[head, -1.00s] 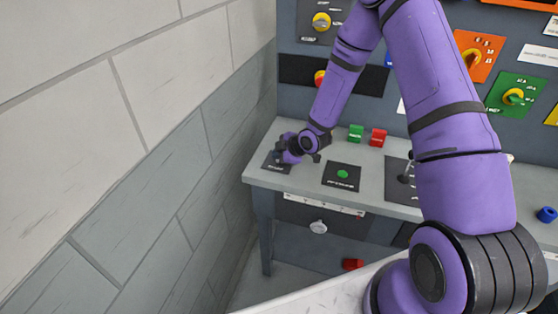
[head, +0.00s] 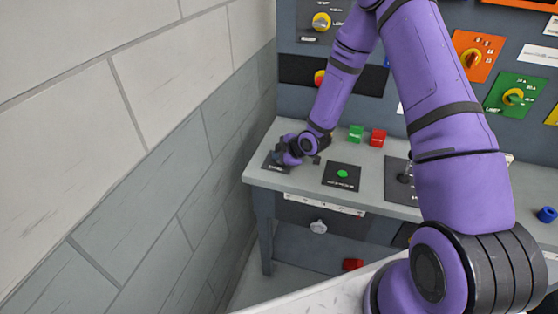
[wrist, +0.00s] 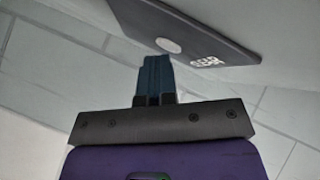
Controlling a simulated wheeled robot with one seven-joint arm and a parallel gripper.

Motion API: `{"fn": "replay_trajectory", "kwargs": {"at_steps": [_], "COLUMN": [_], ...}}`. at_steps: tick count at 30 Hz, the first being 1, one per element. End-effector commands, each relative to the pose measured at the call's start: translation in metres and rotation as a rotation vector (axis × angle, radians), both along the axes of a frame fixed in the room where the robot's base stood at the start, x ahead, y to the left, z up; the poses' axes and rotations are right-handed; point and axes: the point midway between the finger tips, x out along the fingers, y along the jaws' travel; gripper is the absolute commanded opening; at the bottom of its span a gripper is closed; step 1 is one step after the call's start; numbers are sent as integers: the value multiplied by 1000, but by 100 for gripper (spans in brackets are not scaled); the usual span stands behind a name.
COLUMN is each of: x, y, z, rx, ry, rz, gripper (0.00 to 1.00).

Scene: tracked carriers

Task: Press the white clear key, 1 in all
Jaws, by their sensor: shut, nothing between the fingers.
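The white clear key (wrist: 168,45) is a small round white button on a dark plate (wrist: 200,33) with white lettering, seen in the wrist view. In the head view the same plate (head: 272,166) lies at the left end of the grey bench, and my gripper and wrist cover the key. My gripper (wrist: 156,58) is shut and empty, its blue fingertips just beside the key in the wrist picture. I cannot tell whether they touch it. In the head view my gripper (head: 278,157) is low over the plate.
A plate with a green button (head: 342,174) lies right of my gripper. Green (head: 356,132) and red (head: 378,137) blocks stand behind it. A joystick plate (head: 397,178) is further right. A wall (head: 200,130) stands close on the left, and a panel with knobs rises behind.

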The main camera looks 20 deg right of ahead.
Motion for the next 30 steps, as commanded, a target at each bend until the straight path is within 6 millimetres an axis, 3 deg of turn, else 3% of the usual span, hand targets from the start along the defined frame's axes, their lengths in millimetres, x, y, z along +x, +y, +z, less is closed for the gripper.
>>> {"fn": "replay_trajectory", "kwargs": {"at_steps": [12, 23, 30], "x": [0, 0, 0], "y": [0, 0, 0], "z": [16, 18, 37], "rx": [0, 0, 0], "ry": [1, 0, -2], "rz": [1, 0, 1], "gripper": [0, 0, 0]}}
